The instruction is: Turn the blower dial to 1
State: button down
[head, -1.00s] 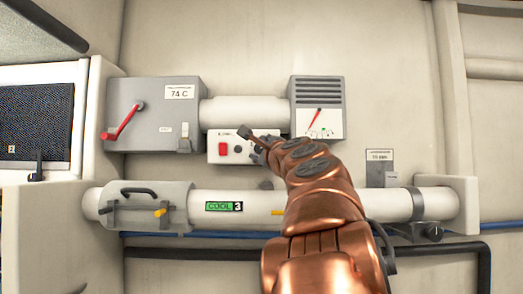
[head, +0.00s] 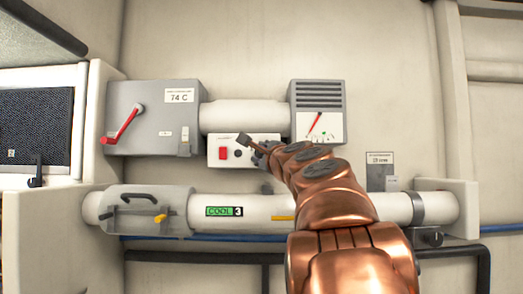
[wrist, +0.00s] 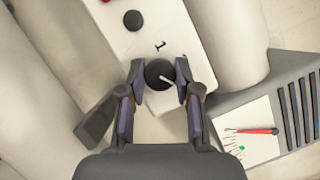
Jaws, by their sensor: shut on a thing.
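The blower dial (wrist: 157,70) is a round dark knob with a white pointer line, on a white control panel (wrist: 125,32). In the wrist view its pointer slants to the lower right, and a black numeral 1 (wrist: 160,46) is printed above it. My gripper (wrist: 160,78) is shut on the dial, one finger on each side. In the head view my gripper (head: 261,152) is at the right part of the control panel (head: 214,162) and hides the dial.
The panel also has a red switch (head: 223,153) and a black knob (head: 238,153). A grey box with a red lever (head: 123,124) is at left, a vented gauge box (head: 318,93) at right. A white pipe (head: 335,205) with a green COOL 3 label (head: 224,211) runs below.

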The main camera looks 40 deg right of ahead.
jog(key=shift+r+n+g+y+p, duration=0.2)
jog(key=shift+n+g+y+p, duration=0.2)
jog(key=shift+n+p, duration=1.4)
jog(key=n+g+p, duration=0.2)
jog(key=n, duration=0.1)
jog(key=n+g+p, duration=0.1)
jog(key=n, duration=0.3)
jog(key=n+g+h+p, duration=0.1)
jog(key=n+g+p, duration=0.1)
jog(key=n, duration=0.2)
jog(key=shift+w+g+p, duration=0.1)
jog(key=shift+g+p, duration=0.2)
jog(key=n+g+h, duration=0.1)
jog(key=n, duration=0.1)
jog(key=n+g+h+b, duration=0.1)
jog(key=n, duration=0.1)
jog(key=shift+a, duration=0.15)
jog(key=shift+r, duration=0.1)
jog(key=c, duration=0.8)
grip_release()
